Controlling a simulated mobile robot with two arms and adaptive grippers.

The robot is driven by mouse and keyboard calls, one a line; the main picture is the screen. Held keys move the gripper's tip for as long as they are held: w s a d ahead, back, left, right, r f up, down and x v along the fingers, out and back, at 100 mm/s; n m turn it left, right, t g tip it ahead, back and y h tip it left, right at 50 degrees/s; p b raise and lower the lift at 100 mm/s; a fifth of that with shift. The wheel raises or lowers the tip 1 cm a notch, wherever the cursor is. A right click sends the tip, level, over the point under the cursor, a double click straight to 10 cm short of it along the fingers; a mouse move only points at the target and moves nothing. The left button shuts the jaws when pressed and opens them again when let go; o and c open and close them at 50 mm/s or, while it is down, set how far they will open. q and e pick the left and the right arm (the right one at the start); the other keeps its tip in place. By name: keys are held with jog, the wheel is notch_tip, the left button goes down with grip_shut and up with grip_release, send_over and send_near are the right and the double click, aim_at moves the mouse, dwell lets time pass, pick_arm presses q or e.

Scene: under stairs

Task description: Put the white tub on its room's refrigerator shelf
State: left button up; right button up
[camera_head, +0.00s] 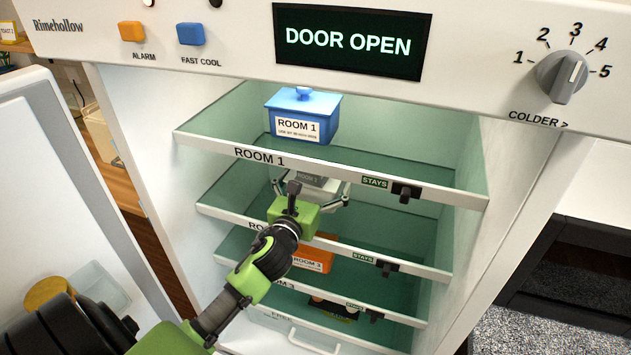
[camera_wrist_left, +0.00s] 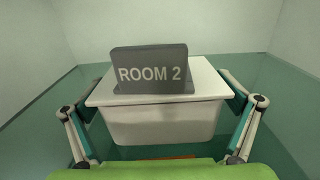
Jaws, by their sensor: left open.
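The white tub (camera_wrist_left: 165,122), with a grey ROOM 2 tag on its lid, stands upright on the green second shelf (camera_wrist_left: 40,130) inside the refrigerator. In the head view the tub (camera_head: 322,183) is partly hidden behind my left gripper (camera_head: 312,190), which reaches in over the second shelf's front edge (camera_head: 390,259). My left gripper (camera_wrist_left: 165,112) is open, with one finger on each side of the tub. I cannot tell whether the fingers touch it. The second shelf's edge label is mostly covered by my arm. My right gripper is not in view.
A blue ROOM 1 tub (camera_head: 303,112) stands on the top shelf (camera_head: 225,148). An orange ROOM 3 tub (camera_head: 318,256) stands on the third shelf. STAYS tags and black clips sit on the shelf edges. The refrigerator door (camera_head: 75,180) is open at left.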

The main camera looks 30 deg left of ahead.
pick_arm(q)
jog(key=shift+r, duration=0.15)
jog(key=shift+s, duration=0.35)
jog(key=b+v, duration=0.2)
jog(key=v, duration=0.8)
jog(key=shift+d, duration=0.15)
jog(key=shift+s+d+b, duration=0.1)
jog(key=shift+s+b, duration=0.2)
jog(key=shift+s, duration=0.3)
